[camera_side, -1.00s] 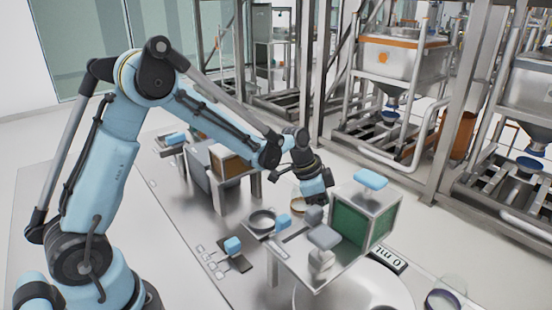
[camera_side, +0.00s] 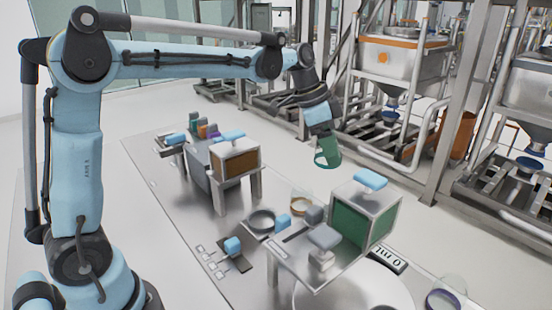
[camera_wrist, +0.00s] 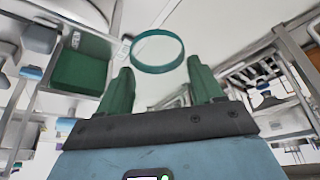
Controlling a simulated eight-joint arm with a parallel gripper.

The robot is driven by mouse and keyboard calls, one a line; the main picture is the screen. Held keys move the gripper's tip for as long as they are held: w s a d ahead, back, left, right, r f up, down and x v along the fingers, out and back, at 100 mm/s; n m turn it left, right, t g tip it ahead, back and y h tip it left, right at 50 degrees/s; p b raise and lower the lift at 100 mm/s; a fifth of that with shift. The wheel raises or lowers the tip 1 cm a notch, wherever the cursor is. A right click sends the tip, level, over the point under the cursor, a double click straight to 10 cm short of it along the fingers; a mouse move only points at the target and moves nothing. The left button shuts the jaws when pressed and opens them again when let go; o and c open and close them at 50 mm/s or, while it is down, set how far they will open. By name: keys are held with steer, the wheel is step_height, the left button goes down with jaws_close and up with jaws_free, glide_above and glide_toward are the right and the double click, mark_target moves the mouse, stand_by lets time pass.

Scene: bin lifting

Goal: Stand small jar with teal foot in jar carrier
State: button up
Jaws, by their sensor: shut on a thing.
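My gripper (camera_side: 324,143) is raised in the air at the upper middle of the side view, above the floor beyond the bench. It is shut on the small jar, whose teal foot (camera_side: 327,164) shows at the bottom, under the fingers. In the wrist view the foot is a teal ring (camera_wrist: 158,51) between the two green fingers (camera_wrist: 160,75). The jar's clear wall is hard to make out. I cannot tell for certain which thing is the jar carrier.
A metal box with a green panel (camera_side: 350,223) stands near the front right. Several coloured pieces (camera_side: 205,130) stand at the bench's back. Steel frames fill the background.

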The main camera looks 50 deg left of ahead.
steer(key=shift+s+a+r, duration=0.1)
steer(key=shift+a+r, duration=0.05)
steer(key=shift+a, duration=0.05)
steer(key=shift+s+a+f+n+t+y, duration=0.25)
steer(key=shift+s+a+f+n, duration=0.9)
steer(key=shift+s+f, duration=1.05)
steer(key=shift+s+a+f+n+t+y, duration=0.25)
steer(key=shift+s+a+f+n, duration=0.6)
steer(key=shift+s+a+f, duration=1.25)
steer(key=shift+s+a+f+n+t+y, duration=0.1)
steer(key=shift+s+a+f+n+y, duration=0.3)
steer(key=shift+s+a+f+n, duration=1.65)
steer(key=shift+w+d+f+m, duration=0.25)
steer(key=shift+d+f+m, duration=0.4)
steer(key=shift+f, duration=0.25)
steer(key=shift+w+d+f+m, duration=0.25)
steer(key=shift+d+f+m, duration=0.15)
steer(key=shift+d+f, duration=0.45)
steer(key=o, duration=0.9)
steer(key=shift+a, duration=0.1)
steer(key=shift+c, duration=0.2)
steer(key=shift+o, duration=1.2)
steer(key=shift+r, duration=0.2)
step_height(320, 180, up, 8)
steer(key=shift+f, duration=0.2)
